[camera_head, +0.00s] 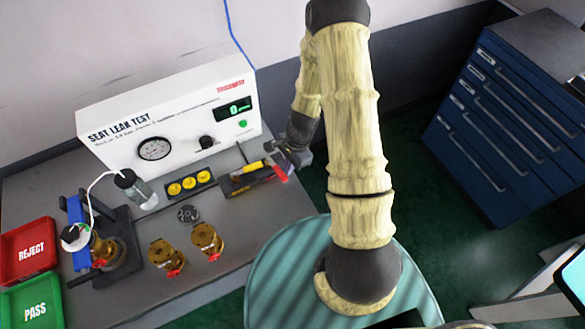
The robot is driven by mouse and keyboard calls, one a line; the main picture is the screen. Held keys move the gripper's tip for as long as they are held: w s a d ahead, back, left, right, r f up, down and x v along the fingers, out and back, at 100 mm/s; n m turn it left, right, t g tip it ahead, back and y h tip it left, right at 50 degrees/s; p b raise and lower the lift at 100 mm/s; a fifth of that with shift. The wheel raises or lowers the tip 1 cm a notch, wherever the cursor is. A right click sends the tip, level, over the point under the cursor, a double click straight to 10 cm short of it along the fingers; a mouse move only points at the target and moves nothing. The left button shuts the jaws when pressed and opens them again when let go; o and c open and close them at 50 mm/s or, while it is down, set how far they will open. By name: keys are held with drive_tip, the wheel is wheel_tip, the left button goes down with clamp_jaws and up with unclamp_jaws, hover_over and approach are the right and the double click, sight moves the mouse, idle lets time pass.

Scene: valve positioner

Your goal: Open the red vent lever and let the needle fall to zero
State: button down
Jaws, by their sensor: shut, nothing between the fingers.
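The white seat leak test panel (180,112) stands at the back of the bench. Its round dial gauge (154,148) faces me, but its needle is too small to read. The green digital display (233,109) seems to show 0. A small red lever-like part (279,173) shows at the bench's right side, at the end of a dark tray. I cannot tell its position or whether it is the vent lever. My gripper (274,157) is shut and empty, just above and beside this red part. I cannot tell if they touch.
A yellow-handled tool lies in the dark tray (236,185). Brass valves (207,242) with red parts stand at the bench front. A clamp fixture (100,245) holds another at left, near REJECT (30,252) and PASS (35,304) trays. A blue drawer cabinet (500,130) stands right.

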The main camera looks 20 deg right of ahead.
drive_tip(key=shift+s+a+m, duration=0.15)
drive_tip(key=shift+a+m, duration=0.05)
drive_tip(key=shift+m, duration=0.1)
drive_tip(key=shift+s+a, duration=0.15)
drive_tip(key=shift+a, duration=0.1)
idle(0.4)
drive_tip(key=shift+r, duration=0.1)
drive_tip(key=p+v, duration=0.7)
drive_tip(key=v, duration=0.2)
drive_tip(key=shift+s+d+r, duration=0.25)
drive_tip(key=shift+r, duration=0.15)
drive_tip(key=shift+w+a, duration=0.1)
